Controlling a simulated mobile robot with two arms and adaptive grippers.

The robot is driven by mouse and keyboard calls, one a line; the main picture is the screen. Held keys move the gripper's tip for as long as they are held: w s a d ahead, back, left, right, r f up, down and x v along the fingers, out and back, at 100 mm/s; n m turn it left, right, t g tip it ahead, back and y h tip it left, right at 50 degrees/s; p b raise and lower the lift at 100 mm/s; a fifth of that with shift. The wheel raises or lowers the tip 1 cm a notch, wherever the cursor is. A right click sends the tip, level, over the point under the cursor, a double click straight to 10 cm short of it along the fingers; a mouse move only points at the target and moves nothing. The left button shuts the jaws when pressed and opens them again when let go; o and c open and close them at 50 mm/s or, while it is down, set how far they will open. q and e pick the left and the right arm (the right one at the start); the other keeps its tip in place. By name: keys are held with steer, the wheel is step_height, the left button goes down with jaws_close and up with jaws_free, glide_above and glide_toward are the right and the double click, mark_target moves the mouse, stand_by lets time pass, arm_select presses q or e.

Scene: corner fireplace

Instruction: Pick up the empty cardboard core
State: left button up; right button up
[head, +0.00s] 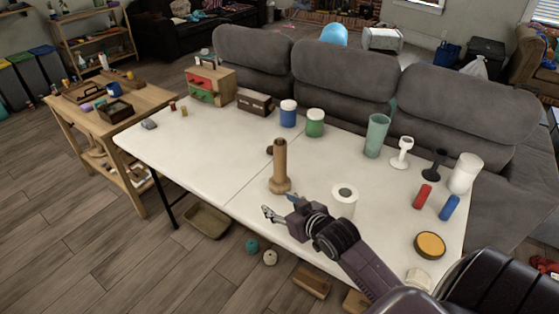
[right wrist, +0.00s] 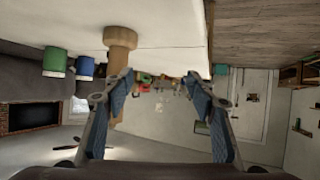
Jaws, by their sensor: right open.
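A tan cardboard-coloured core (head: 280,160) stands upright on a round, wider brown base (head: 280,187) near the front edge of the white table. I cannot tell whether a peg stands inside it. In the right wrist view, which looks upside down, the base (right wrist: 121,37) shows at the top, and the core (right wrist: 118,60) runs down, partly behind the left-hand finger. My right gripper (head: 279,209) is open and empty, just in front of the base; its fingers also show spread in the wrist view (right wrist: 158,82). My left gripper is not in view.
A white roll (head: 344,201) stands right of the core, close to my right arm. Blue (head: 288,114) and green (head: 315,123) canisters and a green glass (head: 377,136) stand behind. The table's (head: 220,150) left middle is clear. A grey sofa (head: 340,85) borders its back.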

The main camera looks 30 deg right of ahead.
steer(key=w+d+r+m+t+h, duration=0.1)
steer(key=w+d+r+t, duration=0.3)
steer(key=r, duration=0.4)
steer(key=w+d+r+t, duration=0.2)
steer(key=w+d+r, duration=0.25)
steer(key=r, duration=0.35)
glide_toward(283, 147)
steer(key=w, duration=0.4)
steer(key=shift+w+d, duration=0.15)
steer(key=shift+w, duration=0.15)
steer(key=shift+w+d+r+p, duration=0.1)
steer(key=shift+w+p, duration=0.1)
steer(key=shift+w, duration=1.05)
steer(key=shift+w+d+r+p, duration=0.1)
steer(key=shift+w+p, duration=0.05)
steer(key=shift+w, duration=1.1)
steer(key=shift+w+d+p, duration=0.15)
steer(key=shift+w+p, duration=0.05)
steer(key=shift+w, duration=1.05)
steer(key=c, duration=0.9)
